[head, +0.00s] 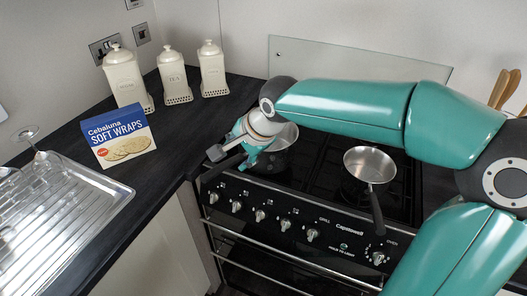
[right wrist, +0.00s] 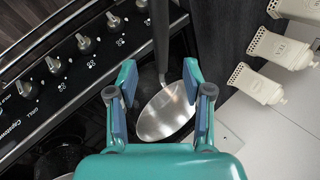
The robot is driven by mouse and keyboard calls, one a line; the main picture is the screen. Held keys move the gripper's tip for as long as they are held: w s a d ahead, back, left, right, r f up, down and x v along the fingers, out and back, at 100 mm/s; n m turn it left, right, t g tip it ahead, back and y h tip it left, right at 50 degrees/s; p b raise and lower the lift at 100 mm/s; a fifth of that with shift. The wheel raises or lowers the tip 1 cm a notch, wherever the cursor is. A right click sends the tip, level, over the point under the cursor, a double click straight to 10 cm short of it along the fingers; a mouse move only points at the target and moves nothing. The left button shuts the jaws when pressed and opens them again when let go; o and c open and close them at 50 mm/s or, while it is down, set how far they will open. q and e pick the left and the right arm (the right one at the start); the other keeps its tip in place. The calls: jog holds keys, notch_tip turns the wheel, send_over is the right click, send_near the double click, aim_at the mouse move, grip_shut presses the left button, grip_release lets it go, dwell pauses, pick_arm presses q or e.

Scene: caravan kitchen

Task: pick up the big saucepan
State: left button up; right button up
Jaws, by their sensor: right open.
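A steel saucepan (head: 284,137) stands on the left of the hob, partly hidden by my right gripper (head: 250,155). Its dark handle (head: 224,168) points to the front left, over the cooker's edge. In the right wrist view the same saucepan (right wrist: 166,118) shows between and beyond the fingers, with its handle (right wrist: 160,35) running upward. My right gripper (right wrist: 160,75) is open, with one finger on each side of the handle's line; I cannot tell whether it touches. A second steel saucepan (head: 370,163) stands further right, handle toward the front. My left gripper is out of view.
The black cooker (head: 285,215) has knobs and a rail along its front. The dark worktop to the left holds a wraps box (head: 120,138), several cream canisters (head: 212,70) and a steel drainer (head: 110,190) with glasses. My right arm spans above the hob.

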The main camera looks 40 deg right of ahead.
aim_at(231, 160)
jog(key=shift+p+x, duration=0.65)
jog(key=shift+x, duration=3.15)
jog(key=shift+d+r, duration=0.1)
jog(key=c, duration=1)
jog(key=shift+w, duration=0.1)
grip_shut()
jog(key=shift+r, duration=0.1)
